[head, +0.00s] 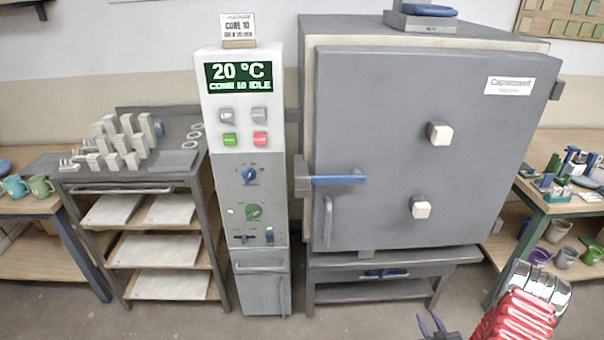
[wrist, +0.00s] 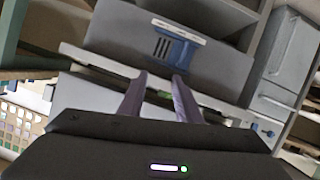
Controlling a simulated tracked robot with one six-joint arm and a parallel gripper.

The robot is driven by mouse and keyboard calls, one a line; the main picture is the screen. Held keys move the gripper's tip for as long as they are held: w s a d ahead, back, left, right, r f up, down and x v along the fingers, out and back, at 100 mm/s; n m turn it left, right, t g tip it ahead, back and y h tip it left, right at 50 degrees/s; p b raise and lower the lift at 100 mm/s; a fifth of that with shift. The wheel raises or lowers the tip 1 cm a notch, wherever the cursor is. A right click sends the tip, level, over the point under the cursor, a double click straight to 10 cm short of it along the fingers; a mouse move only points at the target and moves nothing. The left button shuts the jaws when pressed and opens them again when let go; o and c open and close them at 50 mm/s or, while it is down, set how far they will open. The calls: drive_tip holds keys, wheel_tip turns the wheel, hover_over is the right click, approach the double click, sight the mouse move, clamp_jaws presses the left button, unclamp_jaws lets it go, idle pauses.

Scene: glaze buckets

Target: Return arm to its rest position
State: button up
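My gripper (head: 432,325) shows at the bottom edge of the head view, right of centre, in front of the kiln's lower stand. Its two purple fingers stand apart there. In the wrist view, my gripper (wrist: 160,77) is open, with nothing held between the fingers. Part of my red arm shows at the lower right of the head view. The rest of the arm is out of frame.
The grey kiln (head: 400,150) stands behind my gripper with its door shut. The control column (head: 240,120) reads 20 °C, idle. A right-hand table (head: 560,208) holds small items; a left rack (head: 165,180) holds grey blocks. Bare floor (head: 350,325) lies in front.

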drive_tip(key=w+r+g, duration=0.2)
drive_tip(key=w+r, duration=0.4)
drive_tip(key=r, duration=0.3)
drive_tip(key=w+a+r+g+h, duration=0.1)
drive_tip(key=a+r, duration=0.3)
drive_tip(key=r, duration=0.9)
drive_tip(key=w+a+r+g, duration=0.15)
drive_tip(key=a+r, duration=0.25)
drive_tip(key=r, duration=0.8)
drive_tip(key=s+a+r+m+g, duration=0.1)
drive_tip(key=s+a+r+g, duration=0.1)
drive_tip(key=s+a+r, duration=1.05)
drive_tip(key=s+a+r+g+y, duration=0.1)
drive_tip(key=s+a+r, duration=0.1)
drive_tip(key=s+a, duration=0.4)
drive_tip(key=s+a+r+g+y, duration=0.1)
drive_tip(key=s+a, duration=0.5)
drive_tip(key=s, duration=0.6)
drive_tip(key=shift+s+a+r+y, duration=0.15)
drive_tip(key=shift+r+y, duration=0.25)
drive_tip(key=shift+r, duration=0.35)
